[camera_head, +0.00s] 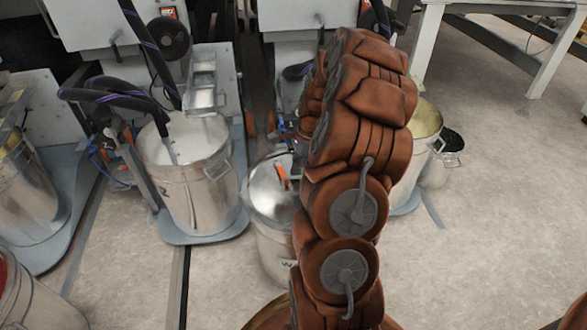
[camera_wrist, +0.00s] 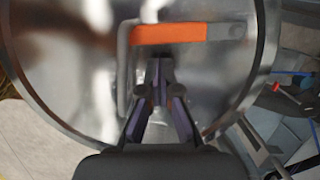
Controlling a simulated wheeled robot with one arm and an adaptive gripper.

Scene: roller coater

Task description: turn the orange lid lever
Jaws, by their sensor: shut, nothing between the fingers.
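The orange lid lever (camera_wrist: 168,33) lies across a shiny round metal lid (camera_wrist: 60,65) in the wrist view. A grey metal bar or handle runs down from the lever's left end. In the head view the lever (camera_head: 281,175) shows as a small orange piece on the lid of a metal drum (camera_head: 272,240). My gripper (camera_wrist: 159,70) is shut and empty in the wrist view. Its fingertips point at the lever and appear just below it in the picture; I cannot tell whether they touch. In the head view my brown arm hides the right part of the drum.
An open metal drum (camera_head: 190,190) with white contents and hoses stands left of the lidded drum. Another drum (camera_head: 424,125) with yellowish contents is partly hidden behind my arm. White machines (camera_head: 110,20) stand at the back. Bare floor (camera_head: 490,200) lies to the right.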

